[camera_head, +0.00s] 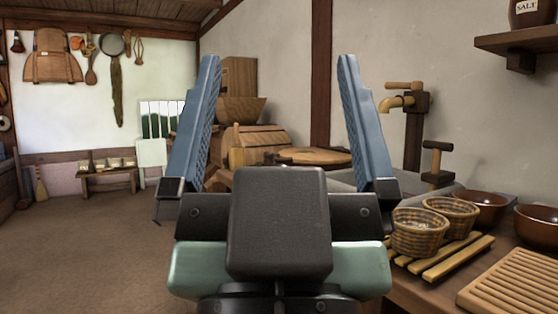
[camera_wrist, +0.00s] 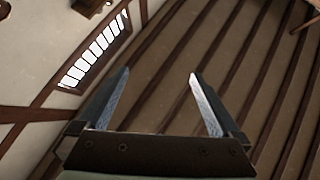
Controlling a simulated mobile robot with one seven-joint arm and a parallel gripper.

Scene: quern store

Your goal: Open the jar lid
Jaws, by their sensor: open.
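A brown jar (camera_head: 528,14) with a pale label reading SALT stands on a wall shelf at the top right of the head view. Its top is cut off by the picture's edge, so I cannot see a lid. My gripper (camera_head: 278,60) is raised in the middle of the head view, its two blue-grey fingers wide apart with nothing between them. It is well to the left of the jar. In the wrist view my gripper (camera_wrist: 160,73) is also open and empty, against ceiling beams and a barred window; no jar shows there.
The wooden shelf (camera_head: 518,38) juts from the right wall. Below it, a counter holds wicker baskets (camera_head: 418,232), brown bowls (camera_head: 538,225) and a slatted board (camera_head: 515,280). The floor (camera_head: 90,250) at left is clear.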

